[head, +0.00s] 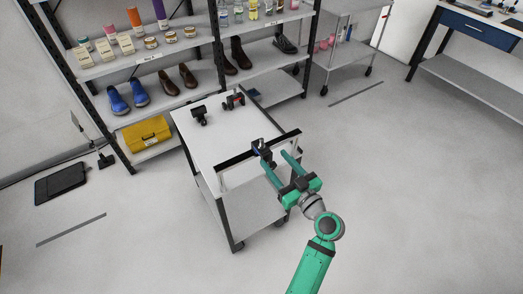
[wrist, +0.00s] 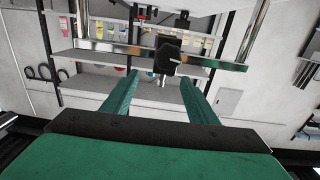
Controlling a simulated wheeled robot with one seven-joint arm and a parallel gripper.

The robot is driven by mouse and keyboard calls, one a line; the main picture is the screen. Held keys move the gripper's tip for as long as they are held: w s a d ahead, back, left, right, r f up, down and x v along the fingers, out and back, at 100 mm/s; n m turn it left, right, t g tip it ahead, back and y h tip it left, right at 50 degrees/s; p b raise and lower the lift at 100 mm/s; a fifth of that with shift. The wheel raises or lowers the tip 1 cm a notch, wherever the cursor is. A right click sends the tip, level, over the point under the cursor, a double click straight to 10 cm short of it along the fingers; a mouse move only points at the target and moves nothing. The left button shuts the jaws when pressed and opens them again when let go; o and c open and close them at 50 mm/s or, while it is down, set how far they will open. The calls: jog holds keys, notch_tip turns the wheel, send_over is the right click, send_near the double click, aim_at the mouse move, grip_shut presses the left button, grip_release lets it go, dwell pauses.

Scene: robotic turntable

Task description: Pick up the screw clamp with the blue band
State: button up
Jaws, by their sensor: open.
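A dark screw clamp (head: 260,147) with a small touch of blue is at the near end of the white cart, close to the handle bar. In the wrist view a dark clamp (wrist: 167,54) shows just beyond and between the fingertips; its band colour is not clear there. My gripper (head: 275,157) is open, its two green fingers pointing at the clamp's end of the cart. In the head view the left fingertip is close beside the clamp; I cannot tell whether they touch. The open fingers also show in the wrist view (wrist: 158,80), with nothing gripped.
The white cart (head: 215,145) also holds a black clamp (head: 199,116) and a clamp with red (head: 234,100) at its far end. The cart's bar (wrist: 100,47) crosses the wrist view near the fingertips. Floor at right is clear.

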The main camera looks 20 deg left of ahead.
aim_at(264, 149)
jog(key=x, duration=0.8)
jog(key=shift+a+f, duration=0.1)
jog(key=shift+a, duration=0.35)
jog(key=shift+c, duration=0.7)
jog(key=c, duration=1)
grip_shut()
